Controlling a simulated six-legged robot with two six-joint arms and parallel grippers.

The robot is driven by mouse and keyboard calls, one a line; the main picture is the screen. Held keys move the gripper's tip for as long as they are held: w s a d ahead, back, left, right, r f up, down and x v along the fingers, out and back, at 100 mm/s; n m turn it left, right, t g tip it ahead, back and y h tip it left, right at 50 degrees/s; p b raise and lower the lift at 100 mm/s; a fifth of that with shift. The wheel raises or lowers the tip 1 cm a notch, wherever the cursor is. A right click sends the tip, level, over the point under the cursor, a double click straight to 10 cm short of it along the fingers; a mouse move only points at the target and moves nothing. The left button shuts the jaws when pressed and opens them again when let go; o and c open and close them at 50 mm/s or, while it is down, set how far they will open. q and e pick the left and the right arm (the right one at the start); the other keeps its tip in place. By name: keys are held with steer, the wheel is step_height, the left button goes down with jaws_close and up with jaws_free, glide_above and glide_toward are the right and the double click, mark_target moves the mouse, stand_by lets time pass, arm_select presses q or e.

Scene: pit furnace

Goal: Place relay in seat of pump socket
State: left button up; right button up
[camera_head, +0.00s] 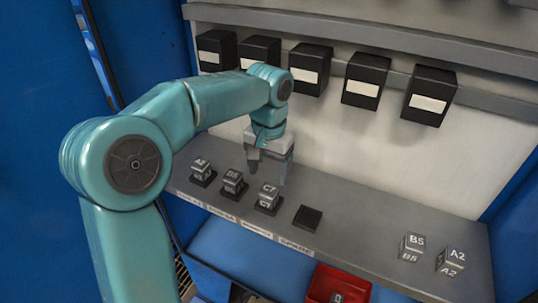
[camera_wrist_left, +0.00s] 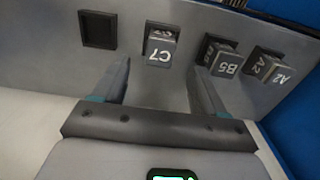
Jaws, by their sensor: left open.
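My left gripper (camera_head: 268,172) is open and empty above the shelf, just behind the C7 relay (camera_head: 268,194). In the left wrist view, C7 (camera_wrist_left: 160,44) sits beyond the gap between the open fingertips (camera_wrist_left: 160,66), and they do not touch it. C7, a B5 relay (camera_head: 233,179) and an A2 relay (camera_head: 201,169) stand in black sockets in a row. To the right of C7 is an empty black socket (camera_head: 308,219); it also shows in the wrist view (camera_wrist_left: 98,30). My right gripper is out of view.
Loose B5 (camera_head: 412,246) and A2 (camera_head: 452,262) relays stand at the shelf's right. A red bin (camera_head: 322,283) with a relay in it sits below the front edge. Black boxes (camera_head: 366,80) line the back wall. The shelf between socket and loose relays is clear.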

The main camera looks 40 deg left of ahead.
mark_target(268, 189)
arm_select(q)
step_height(268, 189, up, 5)
steer(key=shift+f, duration=0.1)
steer(key=shift+s, duration=0.15)
stand_by(0.6)
